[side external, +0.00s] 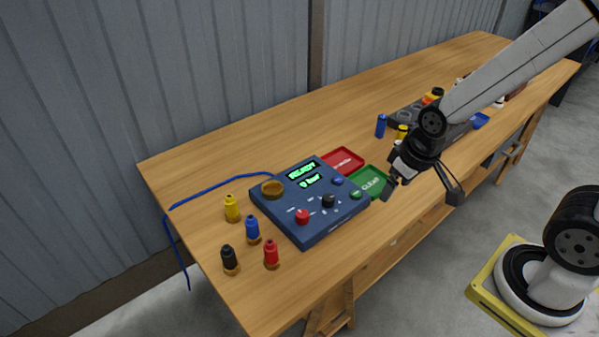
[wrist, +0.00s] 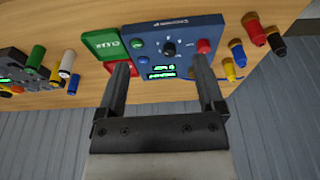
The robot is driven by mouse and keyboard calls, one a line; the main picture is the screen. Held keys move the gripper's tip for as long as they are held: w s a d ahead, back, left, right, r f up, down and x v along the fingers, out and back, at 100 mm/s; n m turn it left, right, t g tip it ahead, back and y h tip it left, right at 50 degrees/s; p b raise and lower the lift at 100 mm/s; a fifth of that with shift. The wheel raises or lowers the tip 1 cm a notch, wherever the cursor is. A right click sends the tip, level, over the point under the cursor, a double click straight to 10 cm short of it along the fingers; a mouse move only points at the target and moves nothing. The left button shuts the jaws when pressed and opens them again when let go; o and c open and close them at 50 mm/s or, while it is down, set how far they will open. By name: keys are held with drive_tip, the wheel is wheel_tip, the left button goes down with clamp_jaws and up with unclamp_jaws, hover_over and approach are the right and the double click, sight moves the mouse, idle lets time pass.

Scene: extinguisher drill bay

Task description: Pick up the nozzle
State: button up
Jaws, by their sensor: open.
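No single part is clearly marked as the nozzle. Several small nozzle-like pieces stand on the bench at the left in the side view: yellow (side external: 232,208), blue (side external: 252,230), black (side external: 230,260) and red (side external: 271,255). In the wrist view they are at the upper right, such as the yellow one (wrist: 229,71) and the red one (wrist: 255,33). My gripper (side external: 422,192) is open and empty, above the bench's front edge, right of the blue control panel (side external: 272,206). In the wrist view the panel (wrist: 182,30) lies beyond my open fingers (wrist: 161,75).
A red tray (side external: 345,160) and a green tray (side external: 372,179) lie beside the panel. A dark rack (side external: 401,119) with coloured cylinders stands further right, with a loose blue cylinder (side external: 381,126) nearby. A blue hose (side external: 220,184) runs off the left edge. The bench's back is clear.

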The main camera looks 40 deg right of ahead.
drive_tip(key=n+t+y, duration=0.3)
drive_tip(key=n+y, duration=0.4)
drive_tip(key=n, duration=0.3)
approach(276, 244)
drive_tip(key=w+d+x, duration=0.1)
drive_tip(key=x, duration=0.4)
drive_tip(key=shift+s+a+f+n, duration=0.3)
drive_tip(key=shift+a+n, duration=0.1)
drive_tip(key=shift+a, duration=0.25)
drive_tip(key=shift+x, duration=1.35)
